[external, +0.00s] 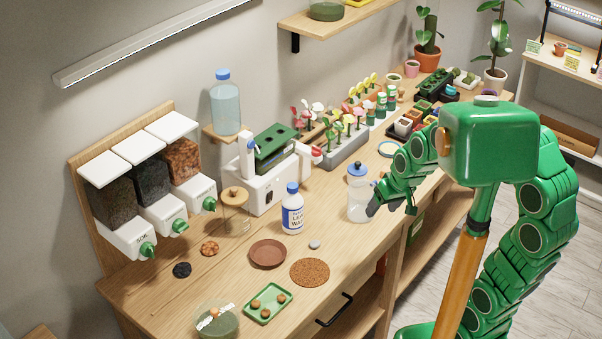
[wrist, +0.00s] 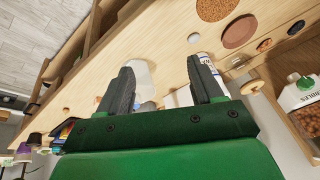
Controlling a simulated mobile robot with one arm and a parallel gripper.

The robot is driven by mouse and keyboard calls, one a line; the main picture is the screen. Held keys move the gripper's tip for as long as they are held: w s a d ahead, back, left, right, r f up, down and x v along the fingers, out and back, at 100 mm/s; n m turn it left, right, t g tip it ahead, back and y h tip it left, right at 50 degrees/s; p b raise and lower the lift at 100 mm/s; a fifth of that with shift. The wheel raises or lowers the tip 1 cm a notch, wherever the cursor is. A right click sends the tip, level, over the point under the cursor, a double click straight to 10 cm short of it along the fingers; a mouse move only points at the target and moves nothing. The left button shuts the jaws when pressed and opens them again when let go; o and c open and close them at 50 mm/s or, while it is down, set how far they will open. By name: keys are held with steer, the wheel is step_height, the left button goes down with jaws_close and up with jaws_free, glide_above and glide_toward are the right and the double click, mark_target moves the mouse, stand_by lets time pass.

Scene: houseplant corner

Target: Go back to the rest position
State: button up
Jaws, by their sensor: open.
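My gripper (external: 391,208) is at the end of my green arm, near the front edge of the wooden bench (external: 340,240). In the external view it is beside or in front of a clear jar (external: 358,211); I cannot tell whether they touch. In the wrist view the two dark fingers of my gripper (wrist: 163,88) stand wide apart with nothing gripped between them. A pale, clear vessel (wrist: 146,76) shows beyond the fingers. A white bottle (wrist: 203,62) shows past the right finger.
A leaf-wash bottle (external: 292,213), a brown saucer (external: 267,253), a cork mat (external: 310,272) and a green tray (external: 267,303) are on the bench. Dispensers (external: 150,190) hang on the wall at the left. Potted plants (external: 428,45) stand at the back right. Open floor lies to the right.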

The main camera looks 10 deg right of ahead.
steer(key=s+d+r+m+g+h, duration=0.1)
steer(key=s+d+m+g+h, duration=0.2)
steer(key=s+d, duration=1.4)
steer(key=shift+s+d+m+g, duration=0.25)
steer(key=shift+d+m+g, duration=0.15)
steer(key=shift+d+g, duration=0.6)
